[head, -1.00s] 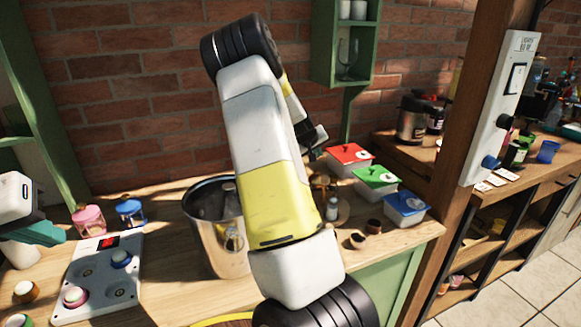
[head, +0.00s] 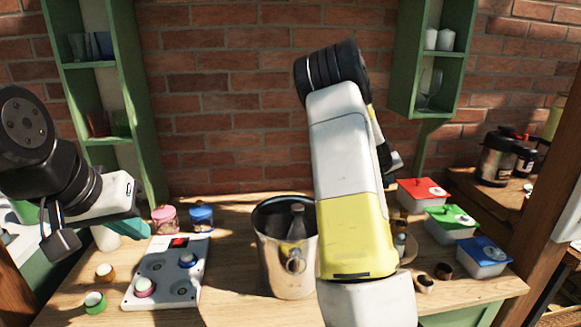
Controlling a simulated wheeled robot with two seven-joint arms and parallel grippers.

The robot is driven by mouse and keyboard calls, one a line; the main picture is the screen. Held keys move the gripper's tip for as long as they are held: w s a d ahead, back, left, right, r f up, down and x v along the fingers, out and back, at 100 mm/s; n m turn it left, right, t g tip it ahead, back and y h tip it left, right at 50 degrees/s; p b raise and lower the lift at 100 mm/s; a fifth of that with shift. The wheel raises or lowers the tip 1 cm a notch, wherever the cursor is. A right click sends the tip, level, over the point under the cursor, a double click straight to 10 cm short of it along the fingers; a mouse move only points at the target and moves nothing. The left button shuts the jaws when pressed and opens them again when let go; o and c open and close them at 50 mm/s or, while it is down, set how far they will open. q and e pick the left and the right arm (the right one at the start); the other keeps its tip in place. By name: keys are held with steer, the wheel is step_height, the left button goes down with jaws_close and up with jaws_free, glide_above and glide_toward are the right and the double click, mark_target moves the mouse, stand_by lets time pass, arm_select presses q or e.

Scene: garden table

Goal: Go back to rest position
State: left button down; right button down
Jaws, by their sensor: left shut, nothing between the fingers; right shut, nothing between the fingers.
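My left gripper (head: 62,242) is at the left side, its dark fingers pointing down beside the white wrist, with nothing visible in it. It is over the left end of the table. My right arm rises through the middle of the view, in front of the wall and the table. My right gripper (head: 396,162) shows partly behind that arm, just above the red-lidded box (head: 420,193). It appears shut and empty. The arm hides part of the table behind it.
On the wooden table (head: 235,225) stand a metal bucket (head: 284,265) holding a bottle, a white panel with knobs (head: 140,290), a pink jar (head: 164,220) and a blue jar (head: 201,219). Green-lidded (head: 452,222) and blue-lidded (head: 483,258) boxes stand right. Green shelves flank the brick wall.

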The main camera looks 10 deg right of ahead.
steer(key=s+a+r+y, duration=0.3)
steer(key=s+a+r, duration=0.1)
steer(key=a, duration=0.5)
steer(key=s+a+r+t+y, duration=0.1)
steer(key=s+a+r+y, duration=0.1)
steer(key=s+a+r, duration=0.45)
steer(key=s+a+r+y, duration=0.1)
steer(key=s+a+y, duration=0.2)
steer(key=a, duration=0.8)
steer(key=s+a+r+n+y, duration=0.1)
steer(key=s+a+r, duration=0.1)
steer(key=s+a, duration=0.4)
steer(key=s+a+r+n, duration=0.1)
steer(key=s+a+r, duration=0.1)
steer(key=s+a, duration=0.5)
steer(key=s, duration=0.5)
steer(key=shift+n+y, duration=0.3)
steer(key=shift+y, duration=0.1)
steer(key=shift+a, duration=0.1)
